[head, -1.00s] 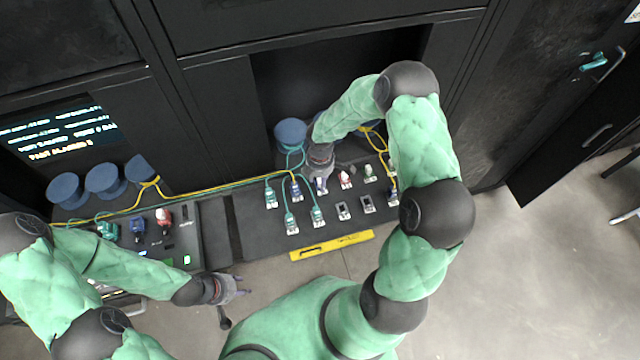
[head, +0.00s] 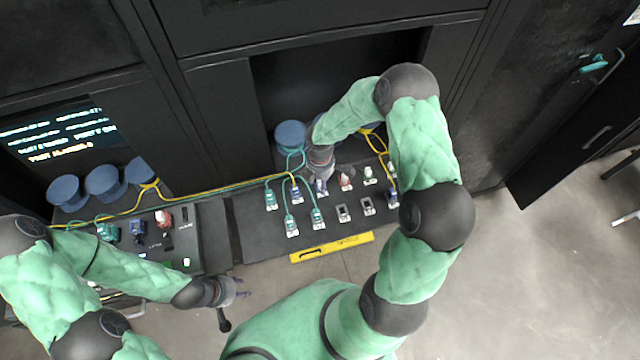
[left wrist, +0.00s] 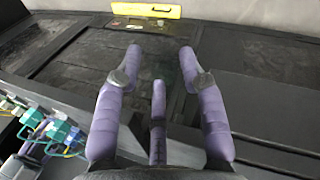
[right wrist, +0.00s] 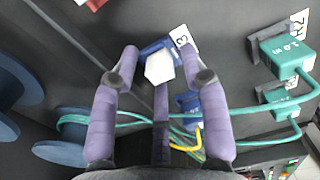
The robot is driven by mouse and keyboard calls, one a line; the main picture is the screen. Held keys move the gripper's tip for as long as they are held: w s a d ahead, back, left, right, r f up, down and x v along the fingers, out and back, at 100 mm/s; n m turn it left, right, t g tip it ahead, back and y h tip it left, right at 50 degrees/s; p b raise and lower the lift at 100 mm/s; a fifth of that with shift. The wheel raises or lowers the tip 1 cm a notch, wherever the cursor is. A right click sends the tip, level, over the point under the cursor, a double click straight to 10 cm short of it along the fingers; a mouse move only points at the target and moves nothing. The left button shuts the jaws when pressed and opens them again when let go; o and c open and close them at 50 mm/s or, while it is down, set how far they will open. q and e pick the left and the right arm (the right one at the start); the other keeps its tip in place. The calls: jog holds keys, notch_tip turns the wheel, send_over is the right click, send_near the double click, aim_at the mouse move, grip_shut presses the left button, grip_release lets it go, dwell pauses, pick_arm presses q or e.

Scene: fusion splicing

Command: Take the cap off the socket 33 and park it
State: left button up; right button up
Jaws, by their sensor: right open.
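A white cap (right wrist: 160,67) sits on a blue socket (right wrist: 156,47) in the right wrist view. A white label (right wrist: 182,38) beside it shows a "3"; the rest of its marking cannot be read. In the head view the cap (head: 321,188) is in the back row of the socket panel (head: 260,232), just below my right gripper (head: 322,176). My right gripper (right wrist: 161,52) is open, with one finger on each side of the cap; contact cannot be told. My left gripper (head: 242,288) is open and empty in front of the panels; it also shows in the left wrist view (left wrist: 163,58).
Green plugs (head: 317,217) with cables stand left on the panel. A red cap (head: 345,181) sits right of the white one. Empty grey sockets (head: 343,212) are in the front row. A blue spool (head: 290,135) stands behind; yellow and green cables run left.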

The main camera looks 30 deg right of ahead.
aim_at(320, 182)
jog(key=shift+c, duration=0.3)
grip_shut()
jog(key=shift+r, duration=0.2)
jog(key=shift+r+p, duration=2.25)
jog(key=shift+r, duration=0.6)
